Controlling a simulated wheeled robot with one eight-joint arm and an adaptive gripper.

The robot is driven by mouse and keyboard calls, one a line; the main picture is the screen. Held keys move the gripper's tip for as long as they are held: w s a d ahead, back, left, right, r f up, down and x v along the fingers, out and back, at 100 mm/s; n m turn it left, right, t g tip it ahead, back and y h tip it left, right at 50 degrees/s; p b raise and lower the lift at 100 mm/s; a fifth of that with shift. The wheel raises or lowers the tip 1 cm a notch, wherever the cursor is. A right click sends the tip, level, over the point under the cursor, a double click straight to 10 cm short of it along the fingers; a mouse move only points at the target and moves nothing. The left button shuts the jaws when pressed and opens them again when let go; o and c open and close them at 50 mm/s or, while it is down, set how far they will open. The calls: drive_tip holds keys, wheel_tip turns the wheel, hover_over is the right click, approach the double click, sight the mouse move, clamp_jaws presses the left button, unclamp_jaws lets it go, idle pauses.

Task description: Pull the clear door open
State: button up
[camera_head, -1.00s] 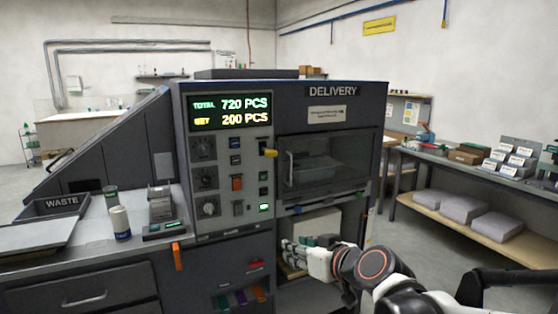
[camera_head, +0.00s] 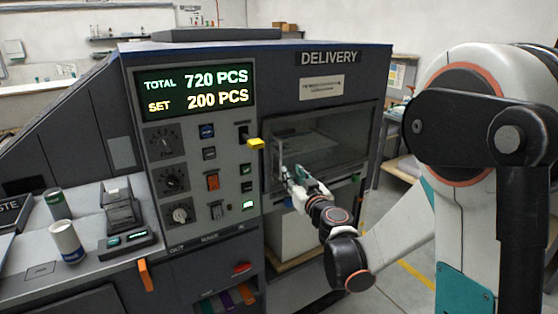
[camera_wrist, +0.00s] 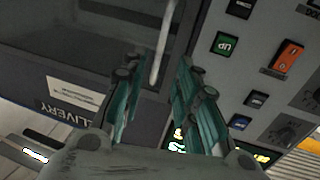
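The clear door (camera_head: 335,150) of the DELIVERY compartment is shut in the head view. Its pale upright bar handle (camera_head: 279,158) is on the door's left side. My gripper (camera_head: 288,178) is at the handle's lower part. In the wrist view, which is turned over, the teal fingers of my gripper (camera_wrist: 158,68) are spread apart. The handle (camera_wrist: 162,42) shows between and beyond their tips, with gaps on both sides. I cannot tell how deep the handle sits between the fingers.
The control panel (camera_head: 200,155) with knobs and switches is left of the door. A lower open bay (camera_head: 290,235) is under the door. My arm covers the right side of the head view.

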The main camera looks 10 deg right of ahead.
sight(281, 162)
drive_tip(key=w, duration=0.3)
drive_tip(key=w+a+b, duration=0.1)
drive_tip(key=w, duration=0.3)
drive_tip(key=w+b, duration=0.1)
drive_tip(key=w, duration=0.3)
drive_tip(key=shift+w+a, duration=0.15)
drive_tip(key=shift+a, duration=0.05)
clamp_jaws()
